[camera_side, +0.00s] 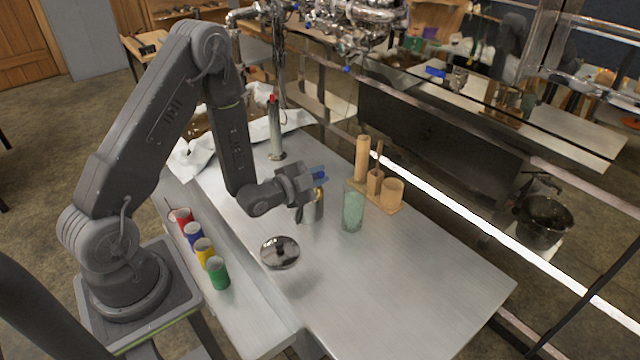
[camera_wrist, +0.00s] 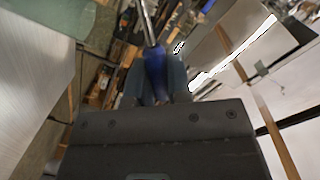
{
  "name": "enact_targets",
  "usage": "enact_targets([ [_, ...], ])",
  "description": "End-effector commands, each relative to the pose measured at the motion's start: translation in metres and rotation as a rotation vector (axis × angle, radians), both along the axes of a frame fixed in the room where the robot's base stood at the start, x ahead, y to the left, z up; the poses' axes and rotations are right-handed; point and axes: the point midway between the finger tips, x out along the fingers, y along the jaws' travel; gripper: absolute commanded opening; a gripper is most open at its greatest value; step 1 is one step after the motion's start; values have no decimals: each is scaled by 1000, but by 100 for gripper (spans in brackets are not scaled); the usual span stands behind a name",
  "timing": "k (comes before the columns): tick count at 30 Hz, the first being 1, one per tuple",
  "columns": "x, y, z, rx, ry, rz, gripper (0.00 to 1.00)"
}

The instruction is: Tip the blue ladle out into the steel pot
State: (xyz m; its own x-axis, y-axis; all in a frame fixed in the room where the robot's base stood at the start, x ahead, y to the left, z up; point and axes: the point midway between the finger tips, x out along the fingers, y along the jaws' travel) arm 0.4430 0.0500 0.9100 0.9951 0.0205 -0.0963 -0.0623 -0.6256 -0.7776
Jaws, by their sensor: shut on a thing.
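My gripper (camera_side: 311,177) is shut on the blue handle of the ladle (camera_side: 319,173). In the wrist view the blue ladle handle (camera_wrist: 155,70) sits between my two fingers (camera_wrist: 156,84), and its metal shaft runs away toward the top edge. The steel pot (camera_side: 313,213) stands upright on the steel table, just below my gripper and partly hidden by it. A small golden patch shows at the pot's mouth; I cannot tell whether it is the ladle's bowl or the pot's contents. The ladle's bowl is not clearly visible in either view.
A lid with a black knob (camera_side: 280,254) lies in front of the pot. A greenish glass jar (camera_side: 352,211) stands close right of it. A wooden stand (camera_side: 388,207) with wooden pieces is behind. Several coloured cans (camera_side: 217,273) line the left. The table's front right (camera_side: 420,290) is clear.

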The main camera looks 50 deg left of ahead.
Motion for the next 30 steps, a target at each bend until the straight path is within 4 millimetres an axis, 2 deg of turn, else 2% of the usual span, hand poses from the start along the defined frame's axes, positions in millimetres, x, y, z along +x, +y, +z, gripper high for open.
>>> enact_targets([
  [30,6,53,58,-490,52,0,3],
])
